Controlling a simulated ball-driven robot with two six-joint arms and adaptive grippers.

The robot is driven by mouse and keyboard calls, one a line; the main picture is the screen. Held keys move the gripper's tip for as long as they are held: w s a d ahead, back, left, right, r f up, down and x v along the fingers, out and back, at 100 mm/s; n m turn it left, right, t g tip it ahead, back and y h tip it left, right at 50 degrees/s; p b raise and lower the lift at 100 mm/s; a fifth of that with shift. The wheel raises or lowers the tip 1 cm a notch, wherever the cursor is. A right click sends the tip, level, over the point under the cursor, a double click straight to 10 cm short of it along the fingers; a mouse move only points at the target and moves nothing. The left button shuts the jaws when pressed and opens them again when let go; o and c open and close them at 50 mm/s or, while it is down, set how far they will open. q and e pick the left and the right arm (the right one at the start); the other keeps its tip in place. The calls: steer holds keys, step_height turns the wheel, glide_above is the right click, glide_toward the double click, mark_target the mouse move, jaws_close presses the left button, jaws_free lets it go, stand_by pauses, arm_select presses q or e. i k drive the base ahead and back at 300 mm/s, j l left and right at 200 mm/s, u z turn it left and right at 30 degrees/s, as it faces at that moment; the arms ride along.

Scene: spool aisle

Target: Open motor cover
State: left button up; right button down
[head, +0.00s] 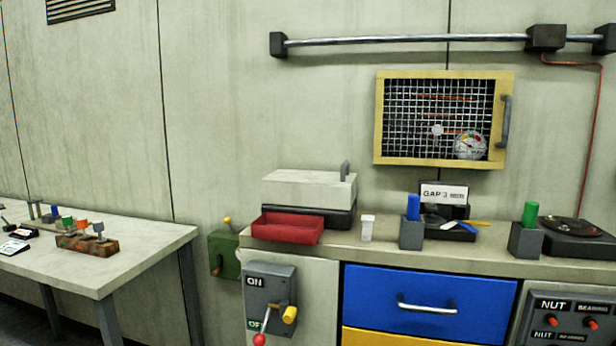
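A pale grey box-shaped cover (308,190) with a small upright grey handle (345,171) at its right sits shut on a black base (330,218) on the counter. I cannot tell for sure whether this is the motor cover. On the wall above, a yellow-framed mesh door (379,120) with a grey handle (506,120) at its right edge looks closed. A round gauge (470,147) and copper-coloured lines show behind its mesh. Neither of my grippers is in view.
A red tray (287,229) stands in front of the grey box. A white bottle (367,228), a blue cylinder in a grey holder (411,234) and a green one (528,215) stand along the counter. Below are a switch box (270,286) and a blue drawer (430,290). A table (150,245) is at left.

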mark_target(329, 191)
steer(key=i+j+z, duration=0.15)
steer(key=i+j, duration=0.2)
steer(key=i+j+z, duration=0.15)
steer(key=i+j, duration=0.15)
steer(key=j, duration=0.2)
